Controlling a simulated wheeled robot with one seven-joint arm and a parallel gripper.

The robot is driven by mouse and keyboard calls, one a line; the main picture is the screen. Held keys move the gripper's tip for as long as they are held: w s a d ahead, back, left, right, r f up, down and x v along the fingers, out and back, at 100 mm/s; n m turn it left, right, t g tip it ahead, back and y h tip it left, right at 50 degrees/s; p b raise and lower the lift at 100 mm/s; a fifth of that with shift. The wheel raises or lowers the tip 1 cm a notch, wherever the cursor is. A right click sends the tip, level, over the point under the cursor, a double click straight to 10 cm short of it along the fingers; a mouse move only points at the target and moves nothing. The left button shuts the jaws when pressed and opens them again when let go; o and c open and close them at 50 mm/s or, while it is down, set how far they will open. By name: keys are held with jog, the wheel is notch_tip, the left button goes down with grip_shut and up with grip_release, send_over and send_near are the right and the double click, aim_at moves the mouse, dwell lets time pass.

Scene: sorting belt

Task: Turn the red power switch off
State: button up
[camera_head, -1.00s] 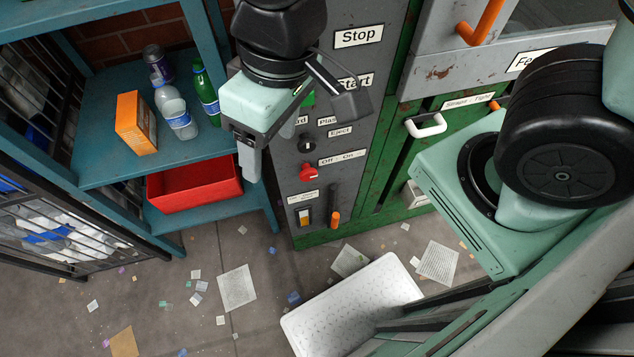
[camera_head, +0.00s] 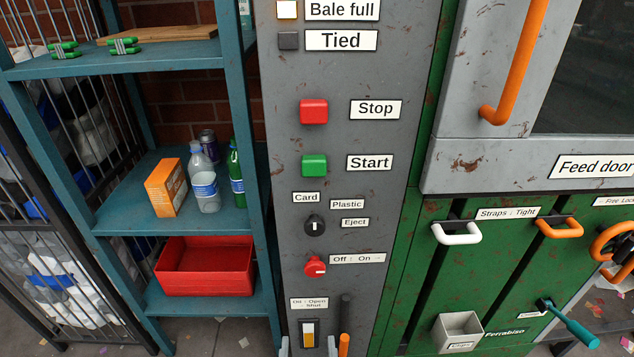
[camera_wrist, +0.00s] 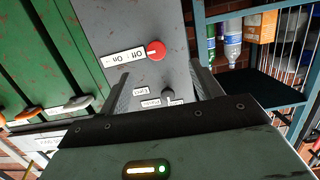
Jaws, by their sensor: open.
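The red power switch (camera_head: 314,266) is a round knob on the grey control panel (camera_head: 290,230), left of the "Off : On" label (camera_head: 357,259). Its white mark lies roughly level, toward the label side. In the wrist view, which looks upside down, the red switch (camera_wrist: 156,50) shows beyond my fingers with the label (camera_wrist: 125,55) beside it. My gripper (camera_wrist: 160,75) is open and empty, its two fingers apart and not visibly touching the switch. In the head view only what look like its fingertips (camera_head: 308,346) show at the bottom edge, below the switch.
Above the switch are a black selector knob (camera_head: 315,225), the green Start button (camera_head: 314,165) and the red Stop button (camera_head: 314,111). Below it is a dark lever with an orange end (camera_head: 344,343). A blue shelf (camera_head: 120,215) with a red bin (camera_head: 205,285) stands left.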

jog(key=s+d+t, duration=0.1)
jog(key=d+t, duration=0.1)
send_near(315, 270)
jog(key=w, duration=0.8)
jog(key=shift+w+d, duration=0.15)
jog(key=shift+w, duration=0.05)
jog(key=c, duration=0.9)
